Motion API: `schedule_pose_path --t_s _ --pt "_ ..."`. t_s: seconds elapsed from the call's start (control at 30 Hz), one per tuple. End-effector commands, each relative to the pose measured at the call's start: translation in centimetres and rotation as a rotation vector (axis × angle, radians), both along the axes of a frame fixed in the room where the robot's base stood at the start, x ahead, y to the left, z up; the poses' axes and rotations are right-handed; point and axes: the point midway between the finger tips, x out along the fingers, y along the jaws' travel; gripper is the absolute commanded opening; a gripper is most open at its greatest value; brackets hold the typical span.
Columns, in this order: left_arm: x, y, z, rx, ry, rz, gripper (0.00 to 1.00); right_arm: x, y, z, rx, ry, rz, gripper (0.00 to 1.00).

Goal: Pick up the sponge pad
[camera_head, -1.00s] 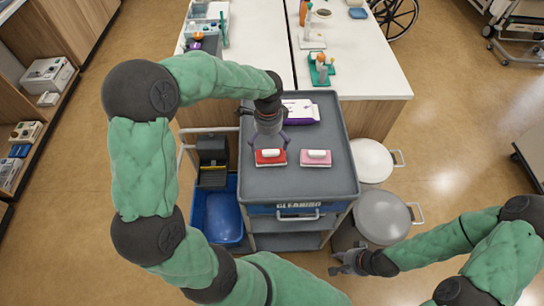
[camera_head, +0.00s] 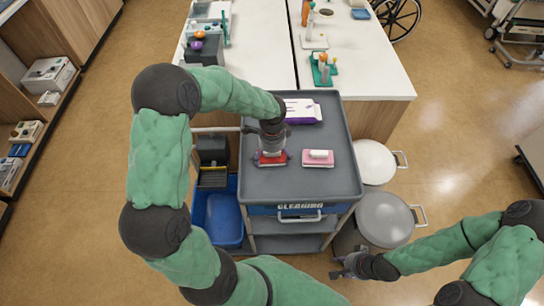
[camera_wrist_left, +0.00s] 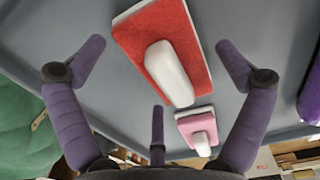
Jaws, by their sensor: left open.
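A red pad (camera_head: 265,162) with a white base and white handle lies on the grey cart top (camera_head: 335,185). In the left wrist view this red pad (camera_wrist_left: 135,37) is ahead of the open fingers, with its white handle towards them. A pink pad (camera_head: 312,163) with a similar white handle lies just right of it; it also shows in the left wrist view (camera_wrist_left: 190,124). My left gripper (camera_head: 272,156) is open and empty over the red pad, partly hiding it in the head view. My right gripper (camera_head: 345,272) is low, right of the cart; its fingers are too small to read.
A white and purple pack (camera_head: 303,110) lies at the back of the cart top. Blue bins (camera_head: 222,220) hang on the cart's left, and lidded grey and white bins (camera_head: 385,217) stand on its right. White tables (camera_head: 355,60) stand behind. The cart top's front is clear.

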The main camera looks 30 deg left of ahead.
Motion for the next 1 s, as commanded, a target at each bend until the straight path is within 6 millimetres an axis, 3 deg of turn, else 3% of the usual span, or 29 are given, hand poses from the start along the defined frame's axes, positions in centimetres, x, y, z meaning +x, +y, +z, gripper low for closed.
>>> schedule_pose_path --t_s 0.07,0.2,0.27,0.73,1.0 --pt "0.0 0.0 0.1 0.0 0.0 0.0 1.0 0.0 0.0 0.0 0.0 0.0 0.0 0.4" --pt "0.0 0.0 0.1 0.0 0.0 0.0 0.6 0.0 0.0 0.0 0.0 0.0 0.0 0.4" --pt "0.0 0.0 0.1 0.0 0.0 -0.001 0.48 0.0 0.0 0.0 0.0 0.0 0.0 0.4" --pt "0.0 0.0 0.4 0.0 0.001 -0.001 0.47 0.0 0.0 0.1 0.0 0.0 0.0 0.4" --pt "0.0 0.0 3.3 0.0 -0.001 -0.001 0.47 0.0 0.0 0.8 0.0 0.0 0.0 0.4"
